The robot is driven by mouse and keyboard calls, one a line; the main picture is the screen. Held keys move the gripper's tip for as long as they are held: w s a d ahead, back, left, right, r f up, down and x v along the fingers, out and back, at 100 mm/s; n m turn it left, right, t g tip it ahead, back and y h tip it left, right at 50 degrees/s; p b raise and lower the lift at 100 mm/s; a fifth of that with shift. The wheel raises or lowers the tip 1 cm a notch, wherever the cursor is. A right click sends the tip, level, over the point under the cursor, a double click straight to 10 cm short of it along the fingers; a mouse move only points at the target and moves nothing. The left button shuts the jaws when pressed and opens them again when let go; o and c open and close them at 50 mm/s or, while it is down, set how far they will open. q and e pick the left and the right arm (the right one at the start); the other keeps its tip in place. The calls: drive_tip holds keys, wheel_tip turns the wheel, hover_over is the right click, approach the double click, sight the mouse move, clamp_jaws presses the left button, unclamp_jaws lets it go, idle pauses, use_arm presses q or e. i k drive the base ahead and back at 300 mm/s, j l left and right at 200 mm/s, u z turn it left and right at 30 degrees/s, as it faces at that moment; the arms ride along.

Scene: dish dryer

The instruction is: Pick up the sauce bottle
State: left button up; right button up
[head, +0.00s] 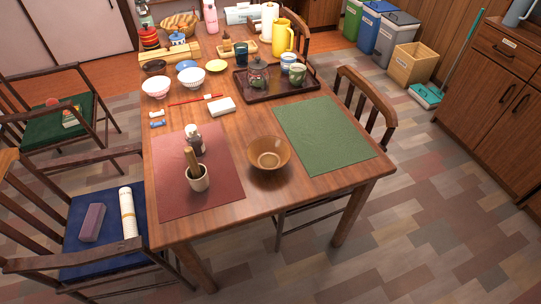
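The bottle's lower part is partly hidden. Neither gripper shows in the head view.
A brown bowl (269,153) is right of the bottle, and a green placemat (325,135) lies bare beyond it. A dark tray (255,88) with a teapot and cups stands behind. Chairs (365,95) surround the wooden table (235,222).

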sight(194, 138)
drive_tip(key=k+j+z, duration=0.45)
drive_tip(key=k+j, duration=0.7)
